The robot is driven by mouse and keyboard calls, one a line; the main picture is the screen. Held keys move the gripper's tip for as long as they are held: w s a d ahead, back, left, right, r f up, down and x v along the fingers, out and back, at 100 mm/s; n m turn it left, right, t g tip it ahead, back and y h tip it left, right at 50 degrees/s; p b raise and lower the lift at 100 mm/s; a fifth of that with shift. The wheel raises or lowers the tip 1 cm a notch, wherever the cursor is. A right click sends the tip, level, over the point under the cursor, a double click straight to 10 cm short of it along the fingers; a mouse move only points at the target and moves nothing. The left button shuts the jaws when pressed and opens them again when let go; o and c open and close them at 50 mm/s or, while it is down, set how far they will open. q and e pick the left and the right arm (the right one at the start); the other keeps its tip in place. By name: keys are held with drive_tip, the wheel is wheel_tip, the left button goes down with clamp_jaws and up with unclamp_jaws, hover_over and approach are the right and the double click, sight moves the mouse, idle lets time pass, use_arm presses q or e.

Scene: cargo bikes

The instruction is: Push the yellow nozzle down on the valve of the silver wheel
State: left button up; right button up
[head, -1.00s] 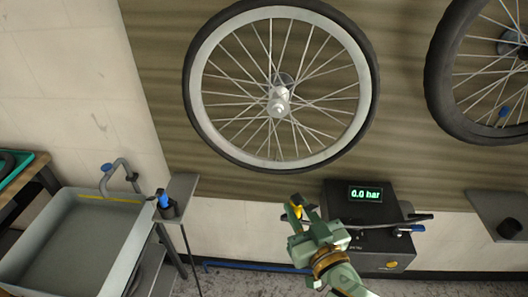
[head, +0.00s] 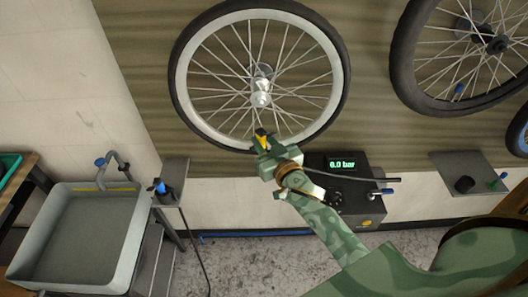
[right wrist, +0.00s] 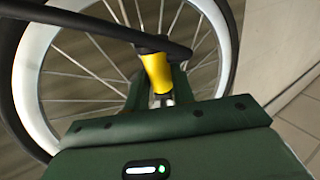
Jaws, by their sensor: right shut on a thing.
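The silver wheel (head: 184,70) hangs on the wooden wall in the head view, with a pale rim, black tyre and thin spokes. My right gripper (head: 264,142) is shut on the yellow nozzle (head: 262,134) at the lower part of the rim. In the right wrist view the yellow nozzle (right wrist: 155,72) sits between the gripper's fingers (right wrist: 160,90), with a black hose across its top. A small light metal piece shows just beyond the nozzle; I cannot tell whether the nozzle touches the valve. The valve is mostly hidden. My left gripper is not in view.
The pump box (head: 345,190) with its "0.0 bar" display is below right of the wheel. A second wheel (head: 405,80) hangs at right. A grey shelf (head: 462,160) juts out there. A water basin (head: 122,235) and a small stand (head: 174,168) are at left.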

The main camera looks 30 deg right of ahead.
drive_tip(key=w+d, duration=0.3)
drive_tip(key=w, duration=0.3)
drive_tip(key=shift+w+d, duration=0.15)
drive_tip(key=shift+w, duration=0.25)
drive_tip(key=shift+f, duration=0.45)
idle(1.1)
drive_tip(key=shift+f+b, duration=0.35)
idle(0.7)
drive_tip(key=o, duration=1)
drive_tip(key=shift+o, duration=0.4)
